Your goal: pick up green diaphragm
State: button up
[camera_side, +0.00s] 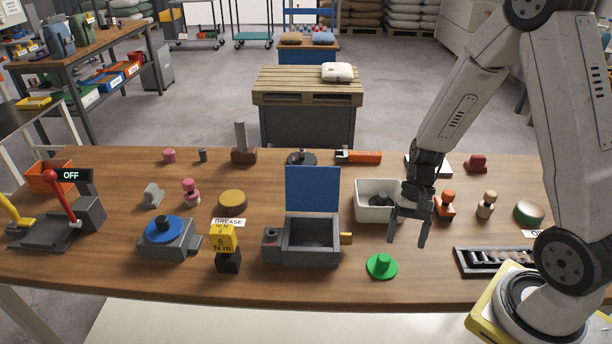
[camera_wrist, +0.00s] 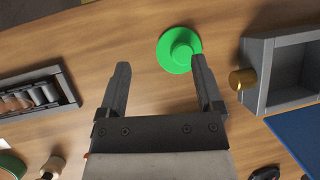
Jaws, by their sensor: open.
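The green diaphragm (camera_side: 382,266) is a flat round disc with a raised round knob in its middle. It lies on the wooden table near the front edge. In the wrist view the green diaphragm (camera_wrist: 178,50) lies beyond my fingertips, nearer the right finger, whose tip overlaps its lower edge in the picture. My gripper (camera_side: 407,228) is open and empty, held above the table, behind and to the right of the diaphragm in the side view. Its two dark fingers also show spread apart in the wrist view (camera_wrist: 160,66).
A grey box with a raised blue lid (camera_side: 312,190) stands left of the diaphragm, its brass knob (camera_wrist: 242,79) facing it. A white bin (camera_side: 370,212) is behind my gripper. A black tray of rollers (camera_side: 490,262) lies to the right. Bare wood surrounds the diaphragm.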

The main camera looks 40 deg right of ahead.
aim_at(389, 256)
jog(key=f+m+y, duration=0.1)
jog(key=d+m+y, duration=0.1)
jog(key=shift+f+m, duration=0.4)
jog(key=f+m+t+y, duration=0.1)
jog(key=d+m+y, duration=0.1)
jog(key=m+y, duration=0.1)
jog(key=d+f+m+t+y, duration=0.1)
jog(key=m, duration=0.1)
jog(key=shift+w+f+t+y, duration=0.3)
jog(key=shift+w, duration=0.1)
jog(key=shift+w+d+f+m+t+y, duration=0.2)
jog(key=shift+d+f+m+t+y, duration=0.15)
jog(key=shift+m+t, duration=0.25)
jog(key=shift+w+d+f+m+t+y, duration=0.2)
jog(key=shift+d+m+t+y, duration=0.15)
jog(key=shift+m+t+y, duration=0.2)
jog(key=shift+x, duration=1.35)
jog(key=shift+x, duration=2.55)
jog(key=shift+s, duration=0.15)
